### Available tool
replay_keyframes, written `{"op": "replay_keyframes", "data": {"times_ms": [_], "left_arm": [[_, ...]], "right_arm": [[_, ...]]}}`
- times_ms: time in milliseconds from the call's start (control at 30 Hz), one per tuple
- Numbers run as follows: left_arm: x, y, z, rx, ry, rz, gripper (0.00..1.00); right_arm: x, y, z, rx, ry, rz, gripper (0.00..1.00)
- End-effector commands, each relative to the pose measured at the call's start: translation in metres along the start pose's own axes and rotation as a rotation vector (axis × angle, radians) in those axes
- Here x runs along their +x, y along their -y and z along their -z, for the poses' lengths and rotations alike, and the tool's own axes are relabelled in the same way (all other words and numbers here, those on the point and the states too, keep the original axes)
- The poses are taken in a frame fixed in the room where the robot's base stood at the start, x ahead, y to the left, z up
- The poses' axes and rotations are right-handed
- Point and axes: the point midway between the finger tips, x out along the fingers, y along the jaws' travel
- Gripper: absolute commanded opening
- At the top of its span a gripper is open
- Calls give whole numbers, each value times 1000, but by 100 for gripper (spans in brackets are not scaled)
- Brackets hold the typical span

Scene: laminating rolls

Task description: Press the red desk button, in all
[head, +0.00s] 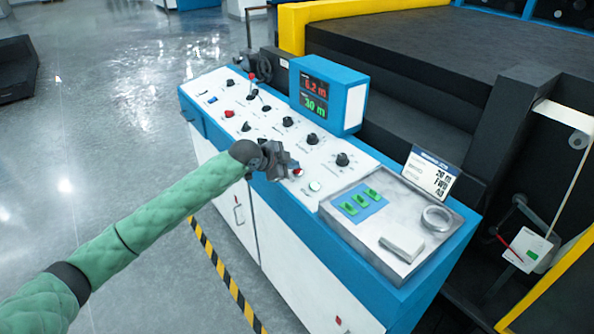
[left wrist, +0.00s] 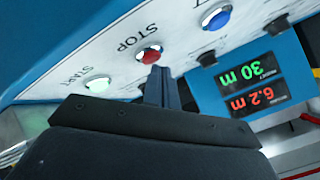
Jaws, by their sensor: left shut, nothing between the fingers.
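The red desk button (head: 298,172) sits on the sloping white panel of the control desk (head: 366,158), just right of my left gripper. In the left wrist view the red button (left wrist: 150,56) carries the label STOP, between a pale green START button (left wrist: 98,83) and a blue button (left wrist: 216,18). My left gripper (head: 284,168) is shut and empty. In the left wrist view its fingertips (left wrist: 159,72) overlap the red button's near edge; I cannot tell whether they touch it. My right gripper is not in view.
A display box (head: 328,96) reading 6.2 m and 30 m stands on the desk's back edge. Several black knobs, a red switch (head: 229,114) and a red-tipped lever (head: 252,78) share the panel. A metal tray (head: 345,228) with green pieces and a ring lies right.

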Motion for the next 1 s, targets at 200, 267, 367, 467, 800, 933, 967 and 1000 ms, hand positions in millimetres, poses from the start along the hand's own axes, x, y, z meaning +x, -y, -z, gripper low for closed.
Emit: {"op": "replay_keyframes", "data": {"times_ms": [200, 267, 367, 467, 800, 933, 967, 1000], "left_arm": [[1, 0, 0, 0, 0, 0, 0], [1, -1, -1, 0, 0, 0, 0], [2, -1, -1, 0, 0, 0, 0], [2, -2, -2, 0, 0, 0, 0], [5, -4, -4, 0, 1, -1, 0], [6, -4, -4, 0, 1, -1, 0], [6, -4, -4, 0, 1, -1, 0], [6, -4, -4, 0, 1, -1, 0]], "right_arm": [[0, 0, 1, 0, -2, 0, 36], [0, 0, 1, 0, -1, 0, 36], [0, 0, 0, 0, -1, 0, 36], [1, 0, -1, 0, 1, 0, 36], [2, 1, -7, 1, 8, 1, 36], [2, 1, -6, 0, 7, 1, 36], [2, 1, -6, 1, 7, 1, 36], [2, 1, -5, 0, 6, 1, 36]]}}
